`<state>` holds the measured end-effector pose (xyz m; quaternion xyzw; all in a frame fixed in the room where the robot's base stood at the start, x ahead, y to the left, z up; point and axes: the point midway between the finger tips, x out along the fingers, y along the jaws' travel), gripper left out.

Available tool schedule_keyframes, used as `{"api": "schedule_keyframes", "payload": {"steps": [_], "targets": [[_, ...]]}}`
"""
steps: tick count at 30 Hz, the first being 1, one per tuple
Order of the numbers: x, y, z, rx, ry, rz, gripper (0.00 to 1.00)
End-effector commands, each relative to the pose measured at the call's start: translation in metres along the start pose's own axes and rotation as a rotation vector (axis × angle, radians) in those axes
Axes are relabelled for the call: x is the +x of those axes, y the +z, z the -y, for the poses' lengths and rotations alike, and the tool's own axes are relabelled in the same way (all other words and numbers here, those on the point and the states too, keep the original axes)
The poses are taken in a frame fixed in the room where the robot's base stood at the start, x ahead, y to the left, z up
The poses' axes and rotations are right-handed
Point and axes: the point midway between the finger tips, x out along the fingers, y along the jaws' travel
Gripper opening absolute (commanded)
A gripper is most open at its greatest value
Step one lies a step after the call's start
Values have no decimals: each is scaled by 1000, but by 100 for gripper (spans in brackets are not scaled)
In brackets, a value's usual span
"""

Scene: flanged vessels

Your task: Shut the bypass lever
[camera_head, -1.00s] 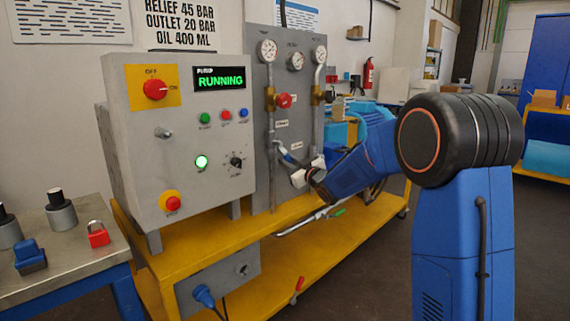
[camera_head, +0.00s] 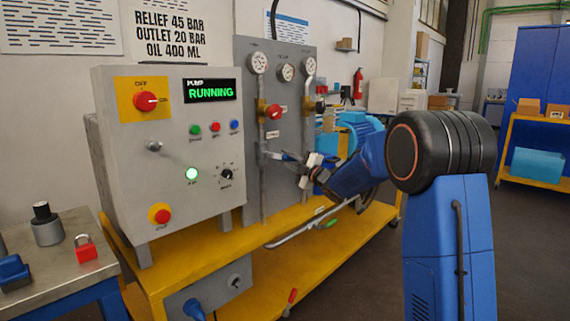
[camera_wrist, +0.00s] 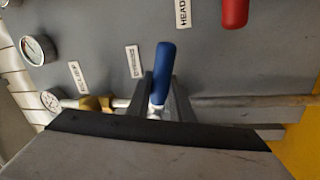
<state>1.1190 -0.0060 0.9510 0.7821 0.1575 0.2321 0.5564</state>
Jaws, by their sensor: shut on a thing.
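The lever with a blue grip (camera_wrist: 165,62) stands out from the grey panel in the wrist view. A metal stem shows below its grip. My gripper (camera_wrist: 160,92) has one finger on each side of the lever and is shut on it. In the head view my gripper (camera_head: 304,172) is at the lower part of the gauge panel, with the blue lever (camera_head: 289,156) at its tip. The lever's pivot is partly hidden by my gripper. The small labels on the panel are hard to read.
The grey control box (camera_head: 170,150) stands left of my gripper, its display reading RUNNING. A red handle (camera_wrist: 235,12) is near the lever in the wrist view. Pipes and gauges (camera_head: 259,62) line the panel. The yellow bench (camera_head: 250,238) lies below.

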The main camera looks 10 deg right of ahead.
Motion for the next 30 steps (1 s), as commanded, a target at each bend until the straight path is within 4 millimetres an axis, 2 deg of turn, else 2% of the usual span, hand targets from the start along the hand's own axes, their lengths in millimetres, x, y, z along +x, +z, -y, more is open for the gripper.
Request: {"api": "schedule_keyframes", "payload": {"steps": [12, 30], "targets": [[3, -2, -16, -235, 0, -48, 0], [4, -4, -19, -288, 0, -58, 0]]}}
